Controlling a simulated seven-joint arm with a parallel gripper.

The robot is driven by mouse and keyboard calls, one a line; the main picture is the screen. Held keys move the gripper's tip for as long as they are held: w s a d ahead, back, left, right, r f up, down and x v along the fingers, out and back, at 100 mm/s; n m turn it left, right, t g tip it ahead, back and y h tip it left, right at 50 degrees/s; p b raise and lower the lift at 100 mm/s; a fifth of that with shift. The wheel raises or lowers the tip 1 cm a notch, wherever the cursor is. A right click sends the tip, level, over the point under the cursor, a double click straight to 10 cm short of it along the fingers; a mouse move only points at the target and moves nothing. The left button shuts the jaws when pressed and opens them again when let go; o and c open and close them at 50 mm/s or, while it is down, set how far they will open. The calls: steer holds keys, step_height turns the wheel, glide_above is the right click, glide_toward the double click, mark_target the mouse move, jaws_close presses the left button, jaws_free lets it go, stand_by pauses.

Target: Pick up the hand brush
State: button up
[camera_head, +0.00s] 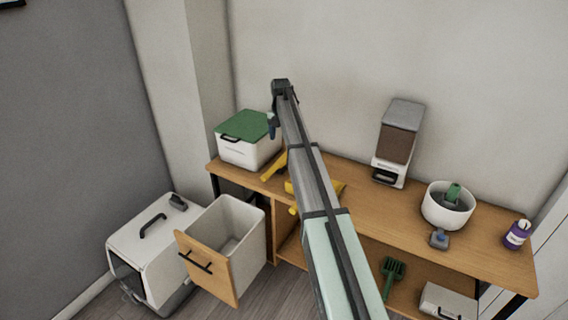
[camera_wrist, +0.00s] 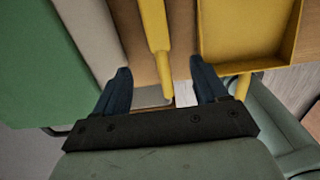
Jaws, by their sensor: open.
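The hand brush appears as a yellow handle (camera_head: 273,166) at the left end of the wooden bench, beside the white box. In the wrist view the yellow handle (camera_wrist: 153,35) runs down between my two dark blue fingers, with its narrow end towards the palm. Its bristles are not visible. My gripper (camera_wrist: 160,72) is open with nothing held. In the head view my gripper (camera_head: 272,126) hangs near the green-lidded box; I cannot tell its exact height above the brush.
A yellow dustpan (camera_wrist: 245,35) lies right of the brush; my arm partly hides it in the head view. The white box with green lid (camera_head: 245,140) stands left. A food dispenser (camera_head: 398,145), white bowl (camera_head: 446,208) and purple bottle (camera_head: 516,235) stand further right.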

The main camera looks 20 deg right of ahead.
mark_target(281, 161)
step_height(281, 161, down, 8)
steer(key=shift+w+f, duration=0.15)
steer(key=shift+f, duration=2.7)
steer(key=shift+c, duration=0.4)
steer(key=c, duration=1.1)
step_height(281, 161, up, 10)
steer(key=shift+r, duration=0.1)
